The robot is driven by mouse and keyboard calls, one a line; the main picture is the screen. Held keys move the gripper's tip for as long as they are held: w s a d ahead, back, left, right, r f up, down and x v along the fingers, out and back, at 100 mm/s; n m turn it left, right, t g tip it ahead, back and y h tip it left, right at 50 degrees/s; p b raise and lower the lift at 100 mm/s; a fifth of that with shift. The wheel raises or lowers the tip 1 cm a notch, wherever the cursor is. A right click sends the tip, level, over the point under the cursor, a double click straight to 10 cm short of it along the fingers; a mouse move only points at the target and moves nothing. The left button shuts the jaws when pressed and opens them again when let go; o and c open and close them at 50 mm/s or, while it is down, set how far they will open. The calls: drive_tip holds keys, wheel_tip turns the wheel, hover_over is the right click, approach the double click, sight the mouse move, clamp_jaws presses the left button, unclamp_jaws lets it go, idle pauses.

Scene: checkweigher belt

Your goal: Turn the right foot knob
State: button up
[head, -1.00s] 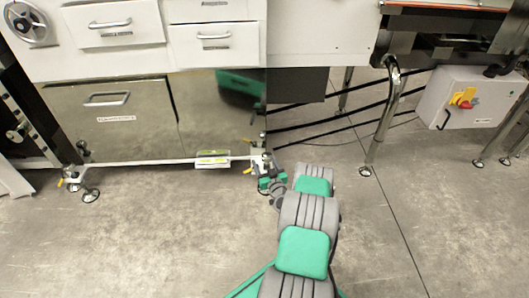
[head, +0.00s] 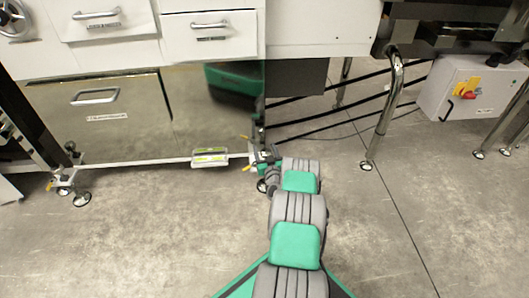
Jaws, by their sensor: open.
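The right foot assembly stands at the right lower corner of the steel cabinet. Its small dark knob (head: 259,134) shows just above my gripper, and a yellow lever (head: 246,168) sticks out to the left. The round foot pad (head: 262,186) shows below, partly covered by my arm. My gripper (head: 266,155) is at this corner, small and dark in the head view. It is open; whether its fingers touch or surround the knob cannot be made out. My grey and green arm reaches up from the bottom and hides part of the foot.
A spirit level (head: 210,157) sits on the white lower rail left of the foot. The left foot (head: 82,199) has a similar knob (head: 69,147). A chrome leg (head: 381,125) and a grey switch box (head: 470,88) stand to the right. The front floor is clear.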

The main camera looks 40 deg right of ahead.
drive_tip(key=shift+w+d, duration=0.2)
drive_tip(key=shift+w, duration=0.05)
drive_tip(key=shift+c, duration=0.4)
drive_tip(key=c, duration=1.3)
drive_tip(key=shift+o, duration=0.2)
drive_tip(key=shift+n+t+y, duration=0.4)
drive_tip(key=shift+n+y, duration=0.2)
drive_tip(key=shift+y, duration=0.2)
drive_tip(key=shift+w+a+n+t+y, duration=0.1)
drive_tip(key=shift+a+n+t+y, duration=0.15)
drive_tip(key=shift+n+y, duration=0.45)
drive_tip(key=shift+w+a+n+t+y, duration=0.15)
drive_tip(key=shift+n+t+y, duration=0.2)
drive_tip(key=shift+y, duration=0.65)
drive_tip(key=shift+s, duration=0.1)
drive_tip(key=o, duration=1.3)
drive_tip(key=shift+o, duration=0.2)
